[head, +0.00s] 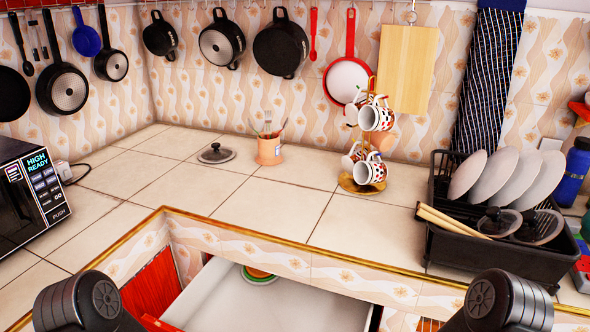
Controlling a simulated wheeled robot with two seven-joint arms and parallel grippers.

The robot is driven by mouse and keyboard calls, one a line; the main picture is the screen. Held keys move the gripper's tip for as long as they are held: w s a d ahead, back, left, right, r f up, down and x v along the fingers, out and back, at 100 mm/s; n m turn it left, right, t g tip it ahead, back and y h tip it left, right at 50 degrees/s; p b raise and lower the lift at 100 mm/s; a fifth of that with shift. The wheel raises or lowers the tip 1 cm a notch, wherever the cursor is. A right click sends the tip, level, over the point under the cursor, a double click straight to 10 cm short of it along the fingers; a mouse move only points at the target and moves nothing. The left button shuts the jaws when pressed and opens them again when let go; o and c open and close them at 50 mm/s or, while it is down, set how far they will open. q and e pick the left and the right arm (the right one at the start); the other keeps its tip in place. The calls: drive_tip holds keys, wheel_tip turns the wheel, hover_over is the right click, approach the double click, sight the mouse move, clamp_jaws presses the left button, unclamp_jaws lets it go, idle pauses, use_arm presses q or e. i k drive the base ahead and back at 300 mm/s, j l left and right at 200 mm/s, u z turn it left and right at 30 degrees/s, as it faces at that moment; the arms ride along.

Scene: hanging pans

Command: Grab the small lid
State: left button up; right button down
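A small dark lid (216,153) with a knob on top lies on the tiled counter, left of the utensil cup. Two more lids, one of them a dark-rimmed lid (538,228), rest at the front of the black dish rack on the right. Dark rounded parts of my arms show at the bottom left and bottom right edges. Neither gripper's fingers show, and both arms are well short of the lid on the counter.
A terracotta utensil cup (269,150) stands right of the lid. A mug tree (362,187) and the dish rack (492,262) stand further right; a microwave (32,195) is at left. Pans hang along the wall. An open white drawer (215,297) is below the counter's front edge.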

sight(497, 222)
drive_tip(key=z, duration=1.25)
